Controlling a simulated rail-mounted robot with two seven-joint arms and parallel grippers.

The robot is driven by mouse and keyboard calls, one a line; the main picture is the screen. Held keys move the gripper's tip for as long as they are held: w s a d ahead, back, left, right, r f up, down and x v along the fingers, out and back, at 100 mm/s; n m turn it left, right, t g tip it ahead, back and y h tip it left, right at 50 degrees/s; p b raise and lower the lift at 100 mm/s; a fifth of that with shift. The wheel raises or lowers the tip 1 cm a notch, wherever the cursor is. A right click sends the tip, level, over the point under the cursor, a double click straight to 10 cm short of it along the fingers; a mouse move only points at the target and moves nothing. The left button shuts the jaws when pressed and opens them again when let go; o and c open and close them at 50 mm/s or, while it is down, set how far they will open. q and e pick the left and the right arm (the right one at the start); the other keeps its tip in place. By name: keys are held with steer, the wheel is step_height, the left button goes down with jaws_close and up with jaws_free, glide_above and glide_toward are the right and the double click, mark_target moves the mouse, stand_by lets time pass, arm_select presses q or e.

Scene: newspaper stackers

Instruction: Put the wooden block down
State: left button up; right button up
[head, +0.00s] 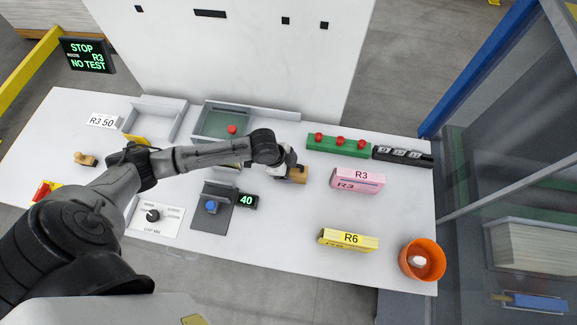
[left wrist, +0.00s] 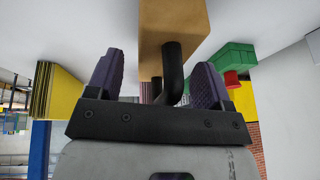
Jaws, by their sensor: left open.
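The wooden block (head: 299,175) is tan and sits at the middle of the white table, at the end of my left arm. In the left wrist view the block (left wrist: 172,22) is close ahead, with a dark curved handle between my fingers. My left gripper (left wrist: 156,75) is open, with a dark purple finger on each side of the handle and a gap showing. In the head view the left gripper (head: 290,168) partly hides the block. I cannot tell whether the block rests fully on the table. My right gripper is not in view.
A pink R3 box (head: 357,181) and a yellow R6 box (head: 347,240) stand to the right. A green strip with red knobs (head: 340,150) lies behind. An orange bin (head: 410,268) is at front right. A grey tray (head: 222,124) stands behind the arm. The table in front of the block is clear.

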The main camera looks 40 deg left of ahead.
arm_select(q)
steer(key=v, duration=1.2)
steer(key=s+d+f+n, duration=0.3)
steer(key=s+d+f, duration=0.2)
steer(key=s+d, duration=0.45)
steer(key=s+n+y, duration=0.3)
steer(key=s+n, duration=0.3)
steer(key=s, duration=0.3)
steer(key=shift+a+n+p, duration=0.25)
steer(key=shift+n+p, duration=0.05)
steer(key=shift+p, duration=0.05)
steer(key=shift+f, duration=0.1)
